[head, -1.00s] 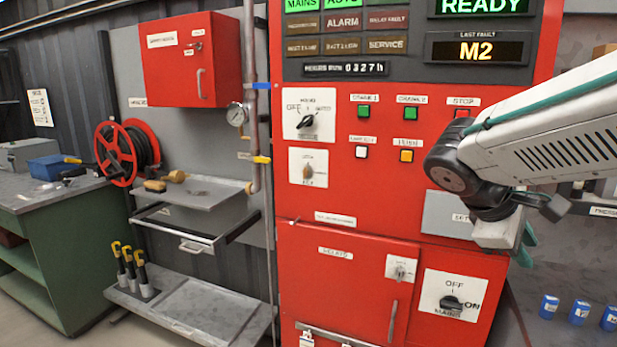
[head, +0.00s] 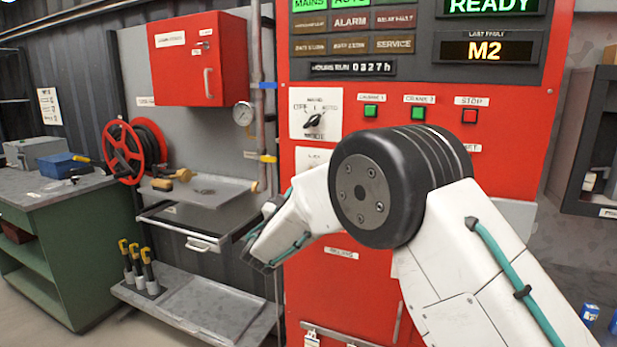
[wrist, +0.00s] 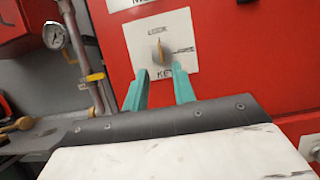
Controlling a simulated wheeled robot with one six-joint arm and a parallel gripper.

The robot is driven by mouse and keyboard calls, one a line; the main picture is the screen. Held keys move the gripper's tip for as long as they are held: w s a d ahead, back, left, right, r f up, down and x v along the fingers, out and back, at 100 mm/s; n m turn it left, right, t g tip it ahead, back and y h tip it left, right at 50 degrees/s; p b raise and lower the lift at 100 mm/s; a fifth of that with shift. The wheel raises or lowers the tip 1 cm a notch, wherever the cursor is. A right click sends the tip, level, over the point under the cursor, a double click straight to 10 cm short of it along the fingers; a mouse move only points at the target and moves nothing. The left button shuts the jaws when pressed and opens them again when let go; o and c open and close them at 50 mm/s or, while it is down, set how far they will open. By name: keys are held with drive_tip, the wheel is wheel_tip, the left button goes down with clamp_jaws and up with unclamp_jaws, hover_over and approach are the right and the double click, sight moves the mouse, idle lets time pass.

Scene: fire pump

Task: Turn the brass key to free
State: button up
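The brass key (wrist: 160,49) sits on a white square plate (wrist: 137,33) on the red panel. In the wrist view its grip stands roughly upright, toward a small blurred label at the top; another blurred label is at the right. My gripper (wrist: 160,71) has two teal fingers, spread apart with nothing between them. Its fingertips overlap the lower part of the plate, just below the key in the picture; I cannot tell the remaining distance. In the head view my arm hides the key, and only the top of its plate (head: 312,157) shows.
A rotary mode switch (head: 314,121) sits above the key plate. Green buttons (head: 370,111) and a red stop button (head: 469,115) are to its right. A vertical pipe with a gauge (head: 243,113) and a steel shelf (head: 205,192) are left of the panel.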

drive_tip(key=x, duration=0.7)
drive_tip(key=shift+w+d+r, duration=0.1)
drive_tip(key=shift+w+d, duration=0.05)
drive_tip(key=shift+c, duration=0.3)
clamp_jaws()
